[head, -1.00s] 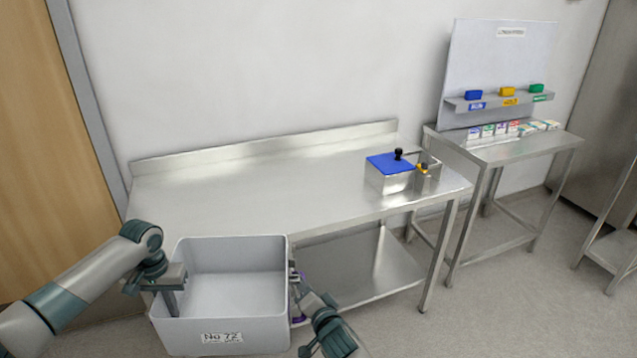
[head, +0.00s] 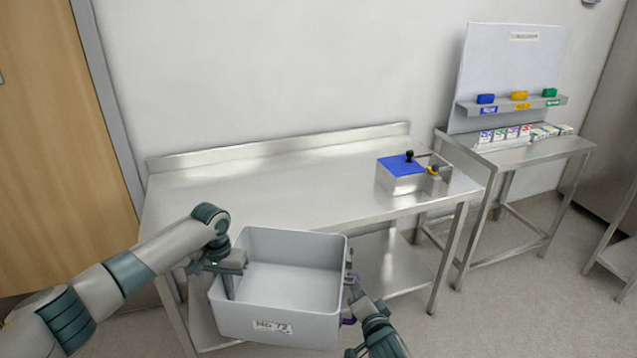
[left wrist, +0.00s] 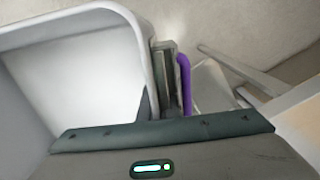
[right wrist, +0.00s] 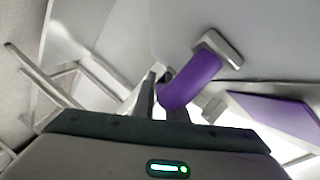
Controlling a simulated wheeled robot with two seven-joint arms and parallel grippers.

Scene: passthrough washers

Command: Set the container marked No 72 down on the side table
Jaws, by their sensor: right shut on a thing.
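The grey container marked No 72 (head: 275,312) is an open, empty bin in front of the bench, roughly level. My left gripper (head: 228,278) is at its left wall, with one finger inside the rim; its grip is unclear. The container's wall (left wrist: 130,40) and a purple strip (left wrist: 185,85) show in the left wrist view. My right gripper (head: 352,292) is shut on the purple handle (right wrist: 190,80) at the container's right side. A steel table with an upright board (head: 520,155) stands at right; whether it is the side table is unclear.
The long steel bench (head: 260,185) behind the container is mostly bare. A blue-lidded steel box (head: 402,178) stands at its right end. Small boxes (head: 520,133) line the right table's back, below a shelf of coloured blocks. Another low table edge (head: 612,262) shows far right.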

